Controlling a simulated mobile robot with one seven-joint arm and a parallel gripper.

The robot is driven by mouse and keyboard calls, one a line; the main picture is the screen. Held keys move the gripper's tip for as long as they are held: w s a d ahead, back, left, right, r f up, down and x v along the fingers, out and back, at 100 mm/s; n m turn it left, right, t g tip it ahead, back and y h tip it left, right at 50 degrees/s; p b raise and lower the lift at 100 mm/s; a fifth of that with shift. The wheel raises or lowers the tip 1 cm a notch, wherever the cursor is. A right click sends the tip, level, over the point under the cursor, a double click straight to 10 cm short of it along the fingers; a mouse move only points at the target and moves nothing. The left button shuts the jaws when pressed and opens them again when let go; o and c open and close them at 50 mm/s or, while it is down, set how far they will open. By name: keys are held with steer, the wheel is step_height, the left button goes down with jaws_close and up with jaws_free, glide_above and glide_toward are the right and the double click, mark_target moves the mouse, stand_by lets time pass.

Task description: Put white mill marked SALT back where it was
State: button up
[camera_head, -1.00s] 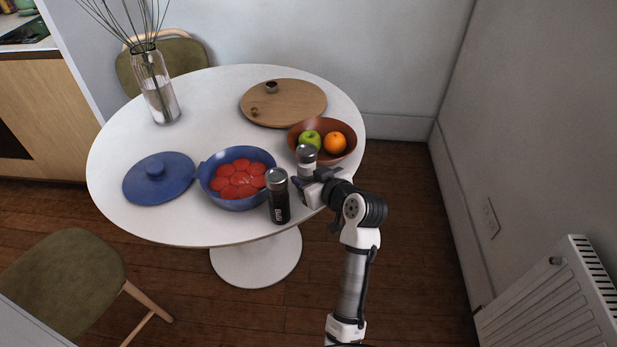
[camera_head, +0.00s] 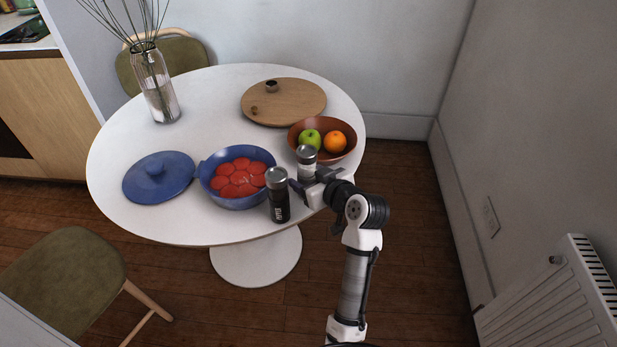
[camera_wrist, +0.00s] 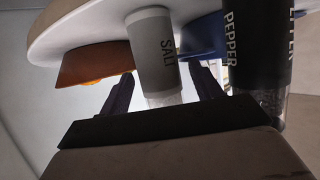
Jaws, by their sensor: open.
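The white mill marked SALT (camera_head: 306,169) stands upright near the table's right front edge, between the pepper mill and the fruit bowl. In the wrist view, which shows the table at the top, the SALT mill (camera_wrist: 152,45) appears between the two spread fingers. My gripper (camera_head: 311,184) is open at the mill, low on its near side; gaps show between the mill and the fingers in the wrist view (camera_wrist: 163,88). The black pepper mill (camera_head: 279,204) stands to the left, close to my gripper. The mill's lower part is partly hidden by my gripper in the head view.
A blue pot (camera_head: 237,203) with red slices and its blue lid (camera_head: 158,183) are to the left. A brown bowl (camera_head: 346,152) with an apple and an orange is just behind. A round wooden board (camera_head: 300,100) and a glass vase (camera_head: 158,95) stand farther back.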

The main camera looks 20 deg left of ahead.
steer(key=b+v, duration=0.1)
steer(key=v, duration=1)
steer(key=shift+d+b, duration=0.15)
steer(key=shift+b, duration=0.25)
